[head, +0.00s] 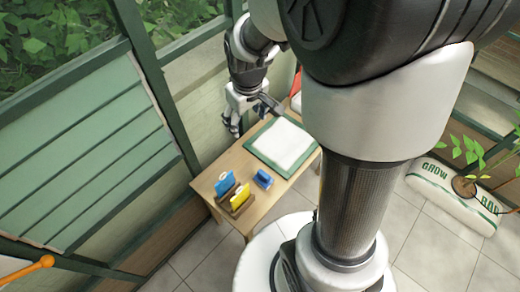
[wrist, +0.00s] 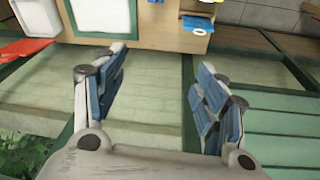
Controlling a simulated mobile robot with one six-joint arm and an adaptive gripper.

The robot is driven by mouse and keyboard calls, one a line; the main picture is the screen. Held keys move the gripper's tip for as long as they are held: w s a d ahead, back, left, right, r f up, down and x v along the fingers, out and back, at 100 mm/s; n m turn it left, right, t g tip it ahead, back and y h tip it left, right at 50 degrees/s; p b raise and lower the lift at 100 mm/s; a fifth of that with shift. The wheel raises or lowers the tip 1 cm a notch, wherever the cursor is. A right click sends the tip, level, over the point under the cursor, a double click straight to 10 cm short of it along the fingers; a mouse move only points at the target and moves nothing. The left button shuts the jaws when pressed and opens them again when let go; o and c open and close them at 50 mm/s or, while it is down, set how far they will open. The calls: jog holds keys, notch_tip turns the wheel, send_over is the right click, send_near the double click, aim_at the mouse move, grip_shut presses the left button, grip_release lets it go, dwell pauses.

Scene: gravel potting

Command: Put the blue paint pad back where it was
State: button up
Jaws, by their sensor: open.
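A small blue block-like pad (head: 263,179) lies on the wooden table, apart from a wooden holder (head: 236,208). A blue upright piece (head: 225,184) and a yellow upright piece (head: 240,194) stand in the holder. Which blue piece is the paint pad I cannot tell for certain. My gripper (head: 252,114) is open and empty, above the back of the table near the wall. In the wrist view its spread fingers (wrist: 160,68) have nothing between them. Blue (wrist: 195,21) and yellow (wrist: 197,32) pieces show small at the top there.
A white panel with a green border (head: 283,146) lies on the wooden table (head: 258,212), between my gripper and the pads. Something red (head: 296,83) is at the table's far end. Green slatted panels (head: 95,150) rise beside the table. A grow bag (head: 452,195) lies on the tiled floor.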

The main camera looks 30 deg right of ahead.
jog(key=s+a+r+m+t, duration=0.1)
jog(key=s+a+r, duration=0.2)
jog(key=s+r, duration=0.3)
jog(key=s+a+r+m+t, duration=0.1)
jog(key=s+a+r, duration=0.2)
jog(key=s+r, duration=0.4)
jog(key=s, duration=0.5)
jog(key=shift+s+r, duration=0.2)
jog(key=shift+s, duration=0.15)
jog(key=shift+f+b, duration=0.65)
jog(key=shift+c, duration=0.4)
